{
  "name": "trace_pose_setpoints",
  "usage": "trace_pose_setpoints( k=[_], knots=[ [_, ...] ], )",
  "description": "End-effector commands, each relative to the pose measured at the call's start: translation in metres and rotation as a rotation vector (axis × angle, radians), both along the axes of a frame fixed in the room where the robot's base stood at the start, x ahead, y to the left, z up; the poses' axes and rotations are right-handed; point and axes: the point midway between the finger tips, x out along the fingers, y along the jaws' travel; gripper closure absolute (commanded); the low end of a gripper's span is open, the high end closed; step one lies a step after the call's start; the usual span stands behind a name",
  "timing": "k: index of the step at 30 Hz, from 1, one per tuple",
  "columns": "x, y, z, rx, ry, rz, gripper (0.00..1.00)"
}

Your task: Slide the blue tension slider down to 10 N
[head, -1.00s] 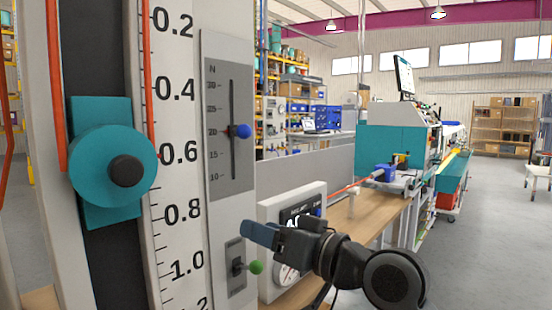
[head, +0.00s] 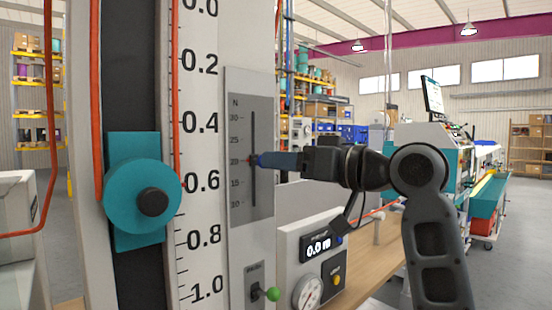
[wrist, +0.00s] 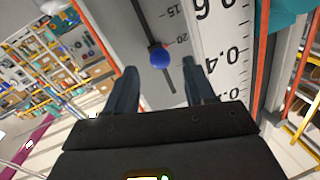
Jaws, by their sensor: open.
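The tension slider's blue knob (wrist: 160,57) sits at about the 20 mark of the N scale in the wrist view. In the head view its slotted grey scale plate (head: 237,200) runs from 30 at the top to 10 at the bottom, and the red pointer is near 20. My gripper (head: 262,160) is level with the knob and hides most of it there. In the wrist view my gripper (wrist: 162,88) is open, with one blue finger on each side of the knob's line. The knob lies just beyond the fingertips, with gaps on both sides.
A teal wheel (head: 130,205) is on the left.

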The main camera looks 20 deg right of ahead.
Motion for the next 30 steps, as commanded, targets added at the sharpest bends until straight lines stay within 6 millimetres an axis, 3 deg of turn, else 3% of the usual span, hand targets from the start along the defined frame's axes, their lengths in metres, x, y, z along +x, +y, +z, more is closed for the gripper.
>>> trace_pose_setpoints(
  k=[6, 16, 30],
  knots=[
    [0.02, 0.011, 0.001, 0.001, 0.0, 0.0, 0.46],
    [0.023, 0.013, 0.0, 0.0, -0.001, -0.001, 0.46],
    [0.023, 0.013, 0.0, 0.0, -0.001, -0.001, 0.9]
  ],
)
